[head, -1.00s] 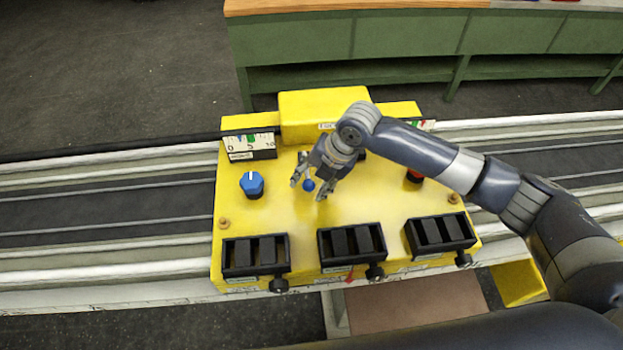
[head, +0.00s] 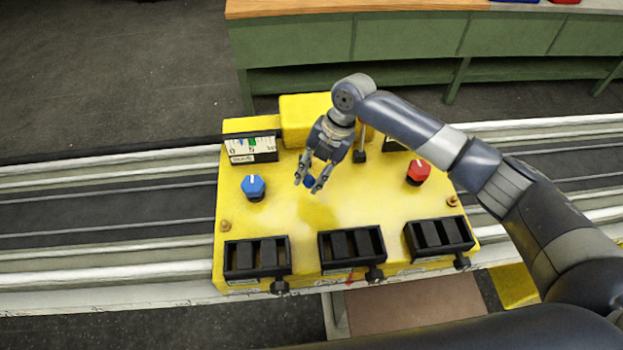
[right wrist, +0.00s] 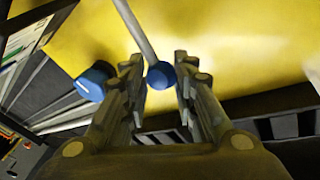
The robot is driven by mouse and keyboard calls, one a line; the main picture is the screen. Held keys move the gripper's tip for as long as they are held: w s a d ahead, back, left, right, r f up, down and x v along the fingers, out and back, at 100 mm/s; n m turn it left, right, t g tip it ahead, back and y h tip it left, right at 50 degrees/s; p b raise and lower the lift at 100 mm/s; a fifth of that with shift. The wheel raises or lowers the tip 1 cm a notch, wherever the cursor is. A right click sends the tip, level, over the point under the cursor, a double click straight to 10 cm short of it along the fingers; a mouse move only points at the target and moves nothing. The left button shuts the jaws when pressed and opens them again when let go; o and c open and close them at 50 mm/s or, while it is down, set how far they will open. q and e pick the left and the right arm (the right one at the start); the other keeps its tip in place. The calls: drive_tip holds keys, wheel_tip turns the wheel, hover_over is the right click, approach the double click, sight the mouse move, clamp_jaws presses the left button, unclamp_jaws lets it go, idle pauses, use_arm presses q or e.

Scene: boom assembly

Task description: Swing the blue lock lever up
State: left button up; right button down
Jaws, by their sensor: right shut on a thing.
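The blue lock lever shows as a blue ball (head: 309,181) between the fingers of my right gripper (head: 313,187) above the middle of the yellow console (head: 380,205). In the right wrist view the ball (right wrist: 161,75) sits at the end of a thin grey rod (right wrist: 136,30), between the two fingers. My right gripper is shut on this ball. The lever's base is hidden in the head view by my gripper and wrist. My left gripper is not in view.
A blue dial knob (head: 253,187) is left of the gripper and a red knob (head: 418,172) is right. A scale gauge (head: 251,147) stands at the back left. Three black slotted blocks (head: 257,258) line the front edge. A short upright post (head: 360,150) stands behind the gripper.

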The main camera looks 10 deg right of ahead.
drive_tip(key=shift+w+r+m+g+b, duration=0.3)
drive_tip(key=shift+w+r+g+b, duration=0.25)
drive_tip(key=shift+g+b, duration=0.35)
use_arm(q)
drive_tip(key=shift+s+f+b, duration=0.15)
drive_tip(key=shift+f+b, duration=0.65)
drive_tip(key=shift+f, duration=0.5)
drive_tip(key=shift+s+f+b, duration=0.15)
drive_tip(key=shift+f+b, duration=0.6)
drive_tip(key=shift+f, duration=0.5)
use_arm(e)
drive_tip(key=shift+w+r+g, duration=0.6)
drive_tip(key=shift+r+g, duration=0.35)
drive_tip(key=shift+g, duration=0.15)
drive_tip(key=shift+d, duration=0.1)
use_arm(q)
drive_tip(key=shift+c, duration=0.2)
